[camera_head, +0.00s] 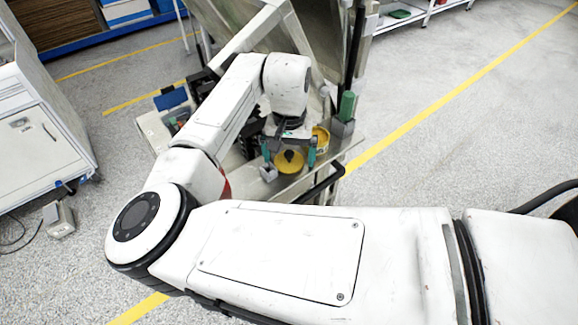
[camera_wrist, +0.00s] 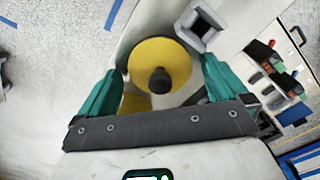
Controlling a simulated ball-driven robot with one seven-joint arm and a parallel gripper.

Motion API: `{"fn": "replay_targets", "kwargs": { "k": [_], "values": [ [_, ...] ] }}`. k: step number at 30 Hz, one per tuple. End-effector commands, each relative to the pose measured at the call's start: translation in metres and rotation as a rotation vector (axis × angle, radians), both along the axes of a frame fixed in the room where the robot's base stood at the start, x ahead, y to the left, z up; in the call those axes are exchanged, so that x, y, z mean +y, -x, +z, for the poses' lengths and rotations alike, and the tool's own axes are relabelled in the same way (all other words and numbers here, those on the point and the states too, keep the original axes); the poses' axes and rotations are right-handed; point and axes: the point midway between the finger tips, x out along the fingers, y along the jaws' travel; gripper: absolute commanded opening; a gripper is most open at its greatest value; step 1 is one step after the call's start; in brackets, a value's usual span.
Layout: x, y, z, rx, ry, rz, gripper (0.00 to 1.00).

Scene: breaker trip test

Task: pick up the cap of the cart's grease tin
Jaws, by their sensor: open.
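The cap, a round yellow disc with a dark knob (camera_head: 289,166), lies on the cart's top (camera_head: 325,163). In the wrist view the cap (camera_wrist: 178,58) is nearly centred, its knob facing me. My gripper (camera_head: 289,152) is open above the cap, one teal finger on each side. In the wrist view the gripper (camera_wrist: 162,72) has its fingers spread wider than the knob, with nothing between them touching visibly. A second yellow round thing, likely the tin (camera_head: 321,136), stands just behind the cap and is partly hidden. A piece of it shows low in the wrist view (camera_wrist: 134,103).
A grey square holder (camera_wrist: 201,24) stands close beside the cap. A green bottle (camera_head: 347,104) sits in another grey holder at the cart's right. A dark handle (camera_head: 322,184) runs along the cart's edge. A tray of small items (camera_head: 174,113) is left of my arm.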

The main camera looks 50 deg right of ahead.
Motion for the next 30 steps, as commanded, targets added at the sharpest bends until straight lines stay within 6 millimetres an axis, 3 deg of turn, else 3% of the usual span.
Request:
{"fn": "replay_targets", "kwargs": {
  "k": [6, 22, 30],
  "values": [
    [-0.0001, 0.0, 0.0008, 0.0, 0.0, 0.0, 0.99],
    [0.0, 0.0, 0.0007, 0.0, 0.0, 0.0, 0.48],
    [-0.0001, 0.0, 0.0012, 0.0, 0.0, 0.0, 0.47]
  ]
}}
